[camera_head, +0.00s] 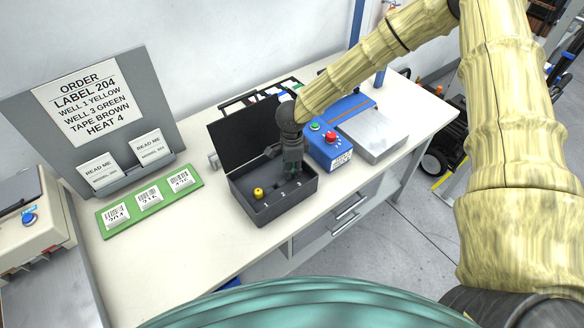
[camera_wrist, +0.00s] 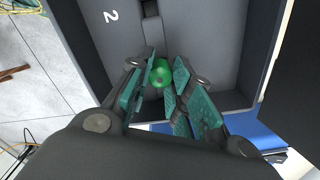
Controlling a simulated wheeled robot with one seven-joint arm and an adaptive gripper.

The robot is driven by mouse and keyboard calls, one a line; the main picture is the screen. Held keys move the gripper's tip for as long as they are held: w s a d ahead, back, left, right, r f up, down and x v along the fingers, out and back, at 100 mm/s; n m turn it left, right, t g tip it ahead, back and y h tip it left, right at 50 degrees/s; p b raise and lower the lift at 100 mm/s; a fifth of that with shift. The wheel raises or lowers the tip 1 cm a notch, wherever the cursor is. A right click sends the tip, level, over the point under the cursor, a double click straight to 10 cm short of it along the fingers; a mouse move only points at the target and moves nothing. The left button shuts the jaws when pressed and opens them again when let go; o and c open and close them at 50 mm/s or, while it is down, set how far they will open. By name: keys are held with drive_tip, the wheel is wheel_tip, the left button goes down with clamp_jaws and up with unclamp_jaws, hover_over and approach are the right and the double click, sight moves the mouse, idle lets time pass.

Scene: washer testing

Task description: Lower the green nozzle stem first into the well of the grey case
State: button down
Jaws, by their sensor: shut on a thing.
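The grey case (camera_head: 287,205) stands open on the bench in the head view, its dark lid raised at the back left. A yellow nozzle (camera_head: 258,193) sits upright toward the left end of its interior. My gripper (camera_head: 291,174) points down into the right part of the case. In the wrist view, my gripper (camera_wrist: 165,78) is shut on the green nozzle (camera_wrist: 160,73), whose rounded top shows between the teal finger pads.
A blue control box (camera_head: 329,153) with a red button stands close to the right of the case. A silver plate device (camera_head: 373,137) is beyond it. A green label board (camera_head: 150,207) lies to the left, before an order sign (camera_head: 88,103). The bench front is clear.

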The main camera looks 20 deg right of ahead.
sight(293, 171)
drive_tip(key=c, duration=1.2)
unclamp_jaws()
wheel_tip(293, 171, up, 12)
drive_tip(key=shift+d, duration=0.1)
